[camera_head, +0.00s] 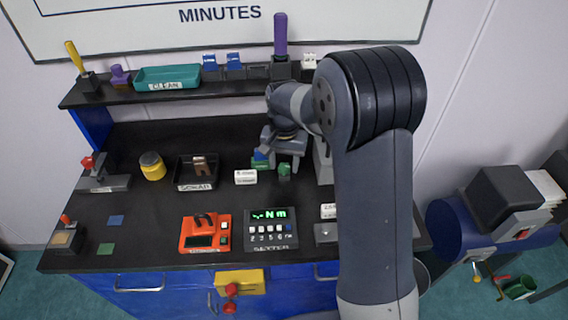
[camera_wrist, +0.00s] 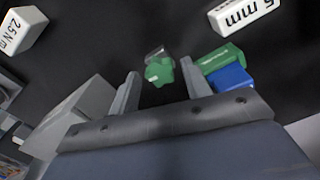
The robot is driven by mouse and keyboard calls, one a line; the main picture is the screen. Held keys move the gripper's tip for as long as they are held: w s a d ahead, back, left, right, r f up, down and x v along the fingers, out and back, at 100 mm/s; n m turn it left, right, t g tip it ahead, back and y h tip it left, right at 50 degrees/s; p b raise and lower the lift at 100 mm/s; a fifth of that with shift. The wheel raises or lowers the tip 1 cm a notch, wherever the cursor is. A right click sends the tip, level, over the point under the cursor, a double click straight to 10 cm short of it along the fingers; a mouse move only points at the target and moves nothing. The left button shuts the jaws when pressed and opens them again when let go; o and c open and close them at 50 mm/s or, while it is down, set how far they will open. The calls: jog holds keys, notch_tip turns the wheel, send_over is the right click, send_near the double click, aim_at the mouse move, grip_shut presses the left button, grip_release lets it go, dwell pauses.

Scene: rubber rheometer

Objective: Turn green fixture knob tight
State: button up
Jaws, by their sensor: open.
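The green fixture knob (camera_head: 285,168) stands on the black bench top near the middle of the head view. In the wrist view the green knob (camera_wrist: 160,70) has a lobed shape, with a grey part behind it. My gripper (camera_head: 284,158) is just above it in the head view. In the wrist view my gripper (camera_wrist: 160,85) has its two fingers apart, one on each side of the knob's near side. The fingertips do not clearly touch the knob.
A green block (camera_wrist: 222,58) and a blue block (camera_wrist: 231,78) lie close beside the right finger. A white 5 mm label block (camera_wrist: 243,14) and a 2.5 Nm block (camera_wrist: 24,28) stand farther off. The setter box (camera_head: 271,228) is in front.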

jog(key=n, duration=0.4)
jog(key=shift+n, duration=0.4)
jog(key=n, duration=0.4)
jog(key=shift+n, duration=0.3)
jog(key=c, duration=0.8)
jog(key=m, duration=0.4)
jog(key=shift+m, duration=0.3)
jog(key=shift+c, duration=0.2)
jog(key=m, duration=0.4)
jog(key=shift+m, duration=0.3)
jog(key=m, duration=0.4)
jog(key=shift+m, duration=0.3)
